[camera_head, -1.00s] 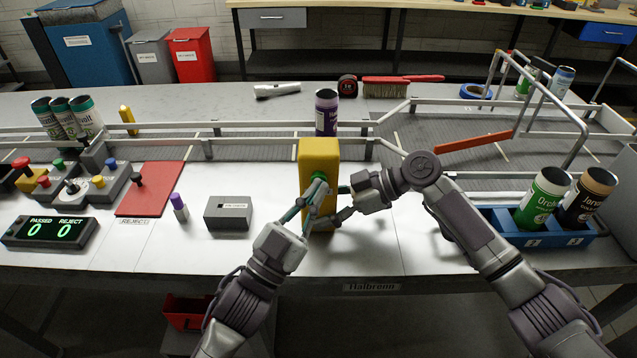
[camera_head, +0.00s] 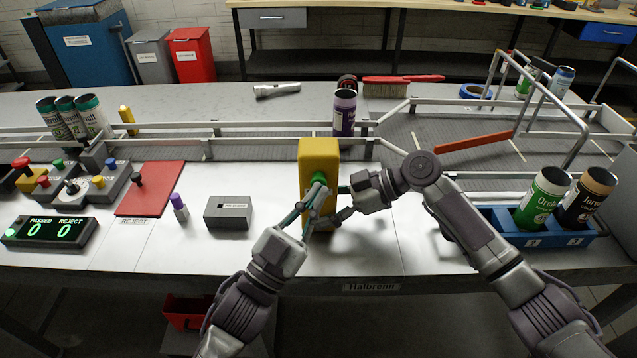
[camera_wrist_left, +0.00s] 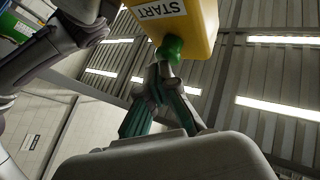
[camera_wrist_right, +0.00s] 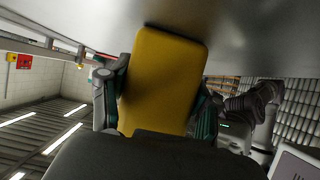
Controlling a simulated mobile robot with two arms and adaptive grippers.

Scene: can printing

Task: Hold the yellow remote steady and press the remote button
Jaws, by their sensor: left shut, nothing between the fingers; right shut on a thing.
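The yellow remote (camera_head: 318,158) stands upright over the front of the table in the head view. Its green button (camera_head: 319,178) faces me, and in the left wrist view the button (camera_wrist_left: 170,48) sits beside the START label (camera_wrist_left: 160,8). My left gripper (camera_head: 319,186) is shut and empty, its fingertips at the button and seemingly touching it. My right gripper (camera_head: 335,202) is shut on the remote from the right side. In the right wrist view the remote (camera_wrist_right: 163,80) fills the space between its fingers.
A purple can (camera_head: 344,112) stands on the conveyor (camera_head: 440,140) behind the remote. A blue tray (camera_head: 500,222) with cans is at right. The counter (camera_head: 50,231) reads 0 and 0.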

